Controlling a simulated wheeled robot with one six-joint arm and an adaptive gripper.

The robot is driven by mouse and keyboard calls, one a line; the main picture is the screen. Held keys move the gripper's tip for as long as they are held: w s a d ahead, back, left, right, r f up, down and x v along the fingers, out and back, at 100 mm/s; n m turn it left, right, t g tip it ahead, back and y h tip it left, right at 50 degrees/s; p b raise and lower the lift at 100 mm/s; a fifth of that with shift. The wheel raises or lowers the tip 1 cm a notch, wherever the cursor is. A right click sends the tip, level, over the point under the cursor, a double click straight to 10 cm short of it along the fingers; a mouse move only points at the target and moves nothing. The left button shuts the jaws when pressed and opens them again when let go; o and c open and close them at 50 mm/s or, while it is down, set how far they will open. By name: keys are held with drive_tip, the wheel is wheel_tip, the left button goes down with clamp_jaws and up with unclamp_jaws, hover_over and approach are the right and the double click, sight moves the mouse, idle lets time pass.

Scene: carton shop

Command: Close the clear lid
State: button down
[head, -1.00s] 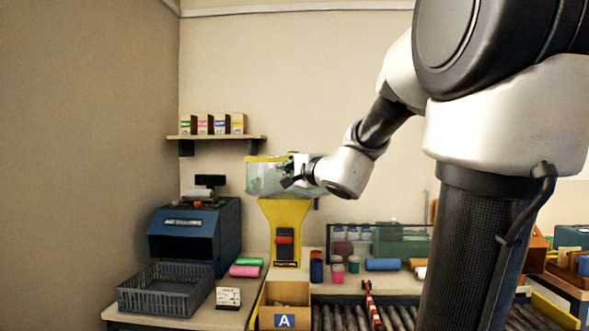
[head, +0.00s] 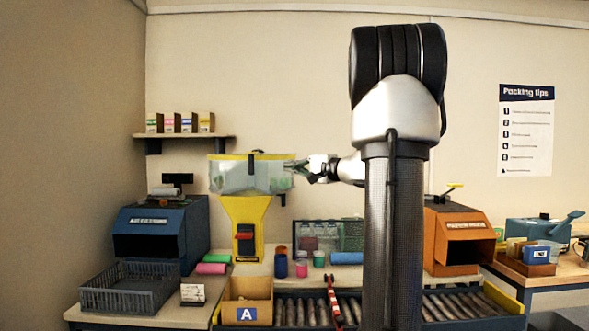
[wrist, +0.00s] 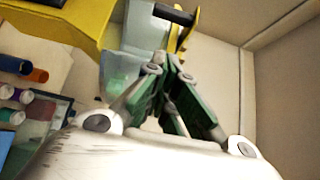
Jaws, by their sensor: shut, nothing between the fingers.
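The clear lid (head: 230,176) shows as a see-through panel with a yellow top edge on the hopper of the yellow dispenser (head: 245,209). A dark upright strip, perhaps its handle (head: 251,172), sits at mid-width. I cannot tell how far the lid is open. My gripper (head: 293,168) is at the right end of the clear hopper, its fingers shut and empty. In the wrist view, the shut green fingers (wrist: 165,68) point towards a clear panel (wrist: 143,28) and a dark bar (wrist: 174,14) with yellow beside it. Contact cannot be told.
A wall shelf (head: 183,136) with small boxes is at the upper left. Below are a blue machine (head: 150,233), a dark crate (head: 135,289) and a carton marked A (head: 247,300). Rolls and jars stand near the dispenser's base. An orange machine (head: 458,240) stands right of my arm.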

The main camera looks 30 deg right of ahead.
sight(253, 166)
drive_tip(key=shift+w+a, duration=0.9)
drive_tip(key=shift+w, duration=0.5)
drive_tip(key=shift+w+a, duration=0.85)
drive_tip(key=shift+w, duration=0.6)
drive_tip(key=shift+w+a, duration=0.9)
drive_tip(key=shift+w, duration=0.5)
drive_tip(key=shift+w+a, duration=0.25)
drive_tip(key=shift+a, duration=0.35)
drive_tip(key=shift+w+a, duration=0.3)
drive_tip(key=shift+a, duration=0.3)
drive_tip(key=shift+w+a, duration=0.25)
drive_tip(key=shift+a, duration=0.35)
